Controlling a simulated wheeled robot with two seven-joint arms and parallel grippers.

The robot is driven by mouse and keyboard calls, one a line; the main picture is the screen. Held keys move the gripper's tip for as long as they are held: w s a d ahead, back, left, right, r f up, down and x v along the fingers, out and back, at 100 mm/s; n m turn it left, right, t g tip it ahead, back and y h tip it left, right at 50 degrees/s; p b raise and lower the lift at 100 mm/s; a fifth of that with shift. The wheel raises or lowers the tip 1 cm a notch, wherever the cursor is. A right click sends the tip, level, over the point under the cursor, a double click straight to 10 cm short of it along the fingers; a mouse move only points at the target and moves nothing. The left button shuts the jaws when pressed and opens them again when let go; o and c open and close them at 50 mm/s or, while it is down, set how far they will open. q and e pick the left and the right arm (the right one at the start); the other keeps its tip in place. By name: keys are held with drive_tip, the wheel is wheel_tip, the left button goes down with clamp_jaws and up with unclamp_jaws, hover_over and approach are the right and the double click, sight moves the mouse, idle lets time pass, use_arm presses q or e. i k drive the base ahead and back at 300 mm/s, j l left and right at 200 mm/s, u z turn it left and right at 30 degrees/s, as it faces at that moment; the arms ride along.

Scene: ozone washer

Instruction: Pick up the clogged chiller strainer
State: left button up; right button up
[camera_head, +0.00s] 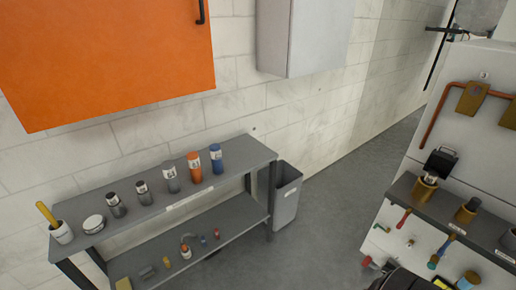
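I cannot tell for certain which object is the clogged chiller strainer. On the white machine (447,135) at the right, a grey shelf (465,226) carries a brass cup-like part with a black open-lidded top (437,166) and a second brass part with a dark top (466,212). Several small fittings and handles in red, blue and brass are on the panel below.
A grey bench (150,205) along the wall holds a white cup with a yellow handle (57,225), a round tin (93,223), and several cylinders, one orange (194,168). Small parts lie on its lower shelf. A grey bin (286,195) stands beside it. Floor between bench and machine is clear.

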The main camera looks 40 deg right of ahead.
sight(430, 179)
drive_tip(key=z, duration=2.6)
